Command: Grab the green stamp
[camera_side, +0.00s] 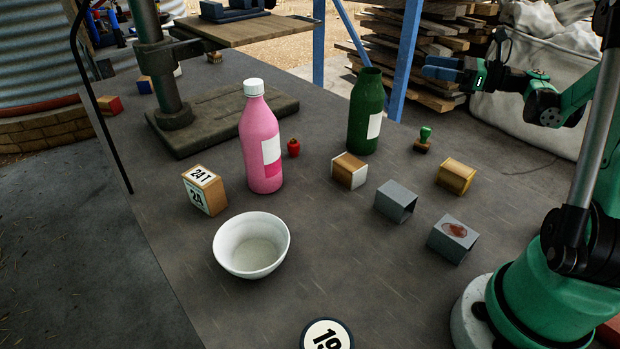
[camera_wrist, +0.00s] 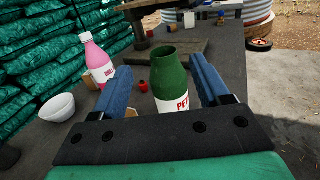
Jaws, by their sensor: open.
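The green stamp (camera_side: 425,135) stands upright on the dark tabletop in the side view, with a green knob on a brown base. It is to the right of the green bottle (camera_side: 366,112). I cannot make out the stamp in the wrist view. My gripper (camera_side: 432,68) is open, with blue fingers, and is raised above the stamp and apart from it. In the wrist view my gripper (camera_wrist: 158,60) is empty, and the green bottle (camera_wrist: 170,82) shows between and beyond the fingers.
A pink bottle (camera_side: 261,145), white bowl (camera_side: 237,262), lettered block (camera_side: 203,190) and small red object (camera_side: 293,147) stand left. Near the stamp are a brown-and-white box (camera_side: 349,171), yellow box (camera_side: 456,176) and two grey boxes (camera_side: 395,201). A drill-stand base (camera_side: 222,124) lies behind.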

